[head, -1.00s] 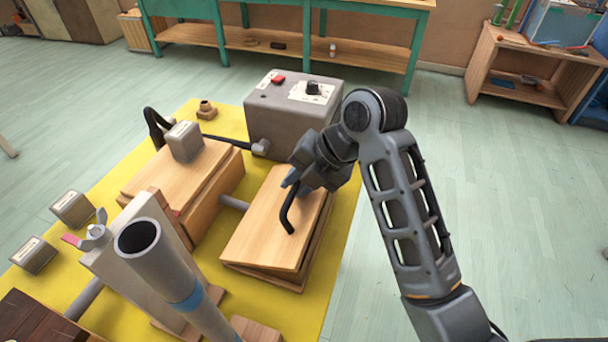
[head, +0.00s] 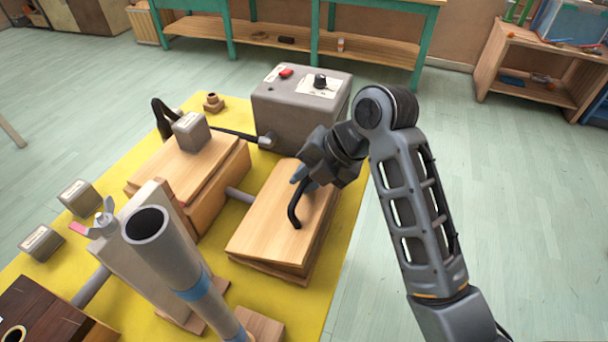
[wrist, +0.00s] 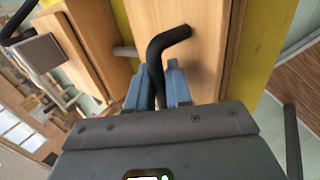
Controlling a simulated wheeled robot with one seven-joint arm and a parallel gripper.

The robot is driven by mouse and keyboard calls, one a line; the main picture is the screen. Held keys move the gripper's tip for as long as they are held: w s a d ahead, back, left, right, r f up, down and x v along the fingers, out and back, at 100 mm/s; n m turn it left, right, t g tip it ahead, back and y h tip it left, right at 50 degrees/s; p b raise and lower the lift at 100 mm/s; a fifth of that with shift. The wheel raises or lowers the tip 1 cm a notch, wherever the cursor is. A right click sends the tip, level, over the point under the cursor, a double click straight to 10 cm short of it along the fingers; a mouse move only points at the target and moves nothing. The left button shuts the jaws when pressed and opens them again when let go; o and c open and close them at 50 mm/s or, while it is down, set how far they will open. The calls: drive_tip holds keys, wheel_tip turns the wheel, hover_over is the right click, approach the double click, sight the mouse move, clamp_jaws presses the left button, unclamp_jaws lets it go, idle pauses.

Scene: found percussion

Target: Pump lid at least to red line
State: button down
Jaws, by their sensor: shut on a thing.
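A wooden pump lid (head: 270,222) sits on a hinged wooden box at the middle right of the yellow board, with little gap above its base. A bent black handle (head: 293,212) rises from the lid. My gripper (head: 299,180) is shut on this handle. The wrist view also shows the handle (wrist: 160,52) between the blue fingertips (wrist: 158,88). A second wooden box (head: 207,207) to the left has a tilted lid (head: 165,170) with a grey weight (head: 191,131) on it. A small red mark shows near its front side; I cannot tell if it is the red line.
A grey box (head: 298,110) with a red button and dark knob stands behind the lid. A grey pipe (head: 168,255) with a blue band rises at the front. Two loose grey blocks (head: 78,197) lie at the left. The floor at the right is clear.

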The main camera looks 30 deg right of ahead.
sight(322, 193)
drive_tip(key=shift+s+d+f, duration=0.3)
drive_tip(key=shift+f, duration=0.25)
drive_tip(key=shift+s+d+f+b, duration=0.25)
drive_tip(key=shift+s+f+b, duration=0.2)
drive_tip(key=shift+f, duration=0.2)
drive_tip(key=shift+s+d+f+b, duration=0.15)
drive_tip(key=shift+f+b, duration=0.1)
drive_tip(key=shift+f, duration=0.2)
drive_tip(key=shift+s+d+f+b, duration=0.1)
drive_tip(key=shift+s+f+b, duration=0.1)
drive_tip(key=shift+f, duration=0.2)
drive_tip(key=shift+r, duration=0.15)
